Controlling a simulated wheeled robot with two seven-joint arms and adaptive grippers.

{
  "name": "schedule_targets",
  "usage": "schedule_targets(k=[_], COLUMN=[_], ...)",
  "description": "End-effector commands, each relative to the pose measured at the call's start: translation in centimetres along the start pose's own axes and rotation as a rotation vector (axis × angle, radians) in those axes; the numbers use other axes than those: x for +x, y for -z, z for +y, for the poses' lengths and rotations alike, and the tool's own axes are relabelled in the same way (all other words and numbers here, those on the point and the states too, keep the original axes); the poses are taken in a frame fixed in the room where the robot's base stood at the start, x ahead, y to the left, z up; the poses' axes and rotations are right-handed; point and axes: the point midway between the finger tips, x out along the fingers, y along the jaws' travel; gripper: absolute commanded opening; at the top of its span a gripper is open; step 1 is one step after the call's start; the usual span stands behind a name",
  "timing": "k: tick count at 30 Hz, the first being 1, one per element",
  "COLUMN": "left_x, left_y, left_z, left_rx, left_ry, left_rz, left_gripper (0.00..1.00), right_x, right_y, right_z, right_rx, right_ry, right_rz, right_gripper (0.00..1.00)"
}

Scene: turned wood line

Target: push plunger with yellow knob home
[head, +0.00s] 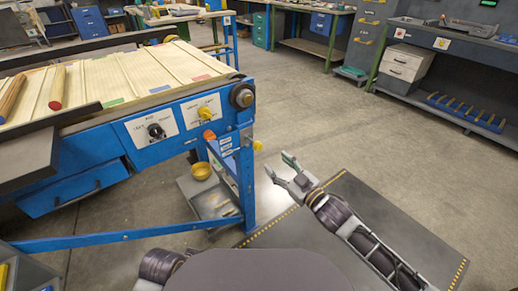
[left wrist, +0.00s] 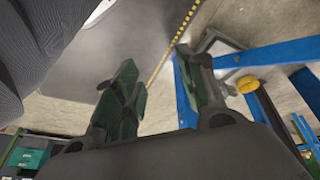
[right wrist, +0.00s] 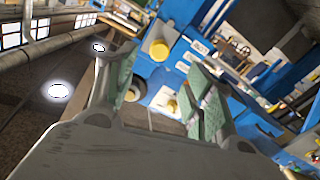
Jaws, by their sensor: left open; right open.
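A yellow round knob (head: 258,145) sticks out to the right from the blue leg at the bench's right end in the head view. In the right wrist view a large yellow knob (right wrist: 158,50) shows ahead, between the fingers; it appears to be the same one. My right gripper (head: 279,166) is open and empty, just right of and below the knob in the head view, apart from it. Its green-padded fingers also show in the right wrist view (right wrist: 162,65). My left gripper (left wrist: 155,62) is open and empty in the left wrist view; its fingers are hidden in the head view.
The blue bench (head: 95,150) carries wooden rods and a panel with a black knob (head: 156,131) and another yellow knob (head: 205,113). A black handwheel (head: 242,95) sits at its corner.

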Motion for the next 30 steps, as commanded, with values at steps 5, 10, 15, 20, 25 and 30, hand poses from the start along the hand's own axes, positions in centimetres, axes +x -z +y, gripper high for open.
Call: schedule_targets(k=[5,10,15,20,25,30], left_x=[0.4,1.3,2.1,2.6,3.4,4.3], left_y=[0.0,-0.2,-0.3,-0.1,-0.2,-0.5], left_z=[0.2,0.3,0.3,0.4,0.6,0.7], left_rx=[-0.002,-0.004,-0.006,-0.008,-0.011,-0.015], left_ry=[-0.009,-0.015,-0.021,-0.027,-0.036,-0.045], left_rz=[0.013,0.02,0.03,0.05,0.06,0.067], left_gripper=[0.4,0.4,0.4,0.4,0.4,0.4], right_x=[1.3,2.5,3.7,4.9,6.2,7.5], right_y=[0.0,0.0,-0.1,0.0,0.0,0.0], right_z=[0.0,0.1,0.0,0.0,0.0,0.0], right_rx=[0.0,0.0,-0.001,0.0,0.0,0.0], right_ry=[-0.001,-0.001,0.0,-0.001,0.0,-0.001], right_rz=[0.002,0.002,0.001,0.002,0.001,0.002], right_gripper=[0.53,0.53,0.53,0.53,0.53,0.53])
